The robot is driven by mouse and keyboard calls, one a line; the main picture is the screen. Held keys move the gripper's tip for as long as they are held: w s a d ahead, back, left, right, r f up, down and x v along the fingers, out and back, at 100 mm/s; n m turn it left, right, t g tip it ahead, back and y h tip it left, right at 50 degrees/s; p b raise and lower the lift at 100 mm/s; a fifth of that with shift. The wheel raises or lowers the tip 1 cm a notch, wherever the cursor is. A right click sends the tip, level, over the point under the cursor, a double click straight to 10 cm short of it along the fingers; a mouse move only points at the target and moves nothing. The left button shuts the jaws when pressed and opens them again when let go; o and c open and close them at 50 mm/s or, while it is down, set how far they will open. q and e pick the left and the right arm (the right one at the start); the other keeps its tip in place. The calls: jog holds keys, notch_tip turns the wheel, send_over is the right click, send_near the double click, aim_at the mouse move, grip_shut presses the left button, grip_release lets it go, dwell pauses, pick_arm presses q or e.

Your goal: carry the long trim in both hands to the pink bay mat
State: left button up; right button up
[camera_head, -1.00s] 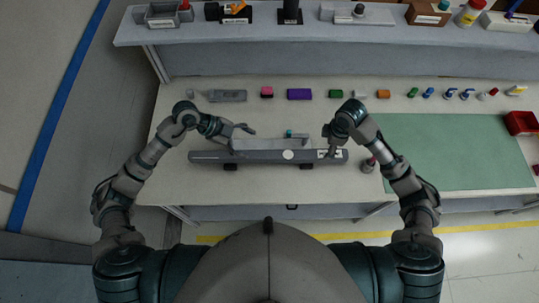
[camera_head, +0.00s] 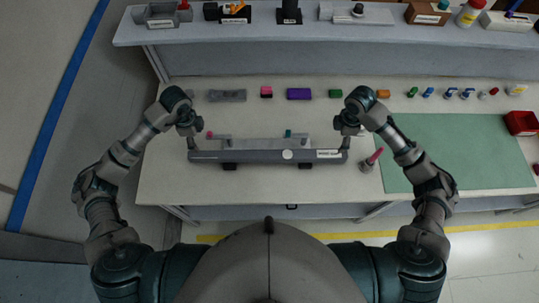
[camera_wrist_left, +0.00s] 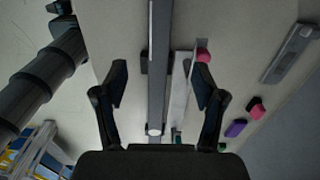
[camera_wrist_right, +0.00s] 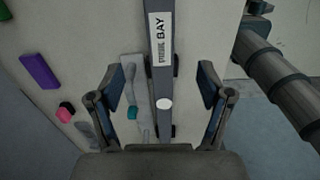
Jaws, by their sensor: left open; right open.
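The long trim (camera_head: 250,157) is a dark grey bar lying left to right on the pale bench, raised on small black supports. It has a white dot and a white label near its right end. My left gripper (camera_head: 191,142) is open over the trim's left end. In the left wrist view the trim (camera_wrist_left: 158,50) runs between the open fingers (camera_wrist_left: 158,88). My right gripper (camera_head: 347,143) is open over the right end. In the right wrist view the trim (camera_wrist_right: 163,80) runs between the open fingers (camera_wrist_right: 163,80). I see no pink mat.
A green mat (camera_head: 455,150) covers the bench's right part. A light grey bracket (camera_head: 262,143) sits right behind the trim. A pink-topped peg (camera_head: 374,158) stands beyond the right end. Small coloured blocks line the back, including a purple one (camera_head: 299,94).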

pick_arm(q)
send_over(205, 155)
jog(key=f, duration=0.7)
jog(key=shift+w+d, duration=0.1)
jog(key=shift+d, duration=0.2)
pick_arm(e)
send_over(332, 154)
jog(key=d, duration=0.1)
notch_tip(332, 154, down, 7)
jog(key=shift+w+d+f, duration=0.1)
jog(key=shift+d+f, duration=0.05)
pick_arm(q)
jog(key=f, duration=0.4)
jog(key=a+f, duration=0.1)
jog(key=f, duration=0.1)
jog(key=shift+f, duration=0.35)
pick_arm(e)
jog(key=f, duration=0.4)
jog(key=a+f, duration=0.1)
jog(key=f, duration=0.1)
jog(key=shift+f, duration=0.15)
pick_arm(q)
jog(key=shift+d, duration=0.15)
pick_arm(e)
jog(key=shift+d+f, duration=0.15)
pick_arm(q)
jog(key=shift+d, duration=0.15)
pick_arm(e)
jog(key=shift+d, duration=0.15)
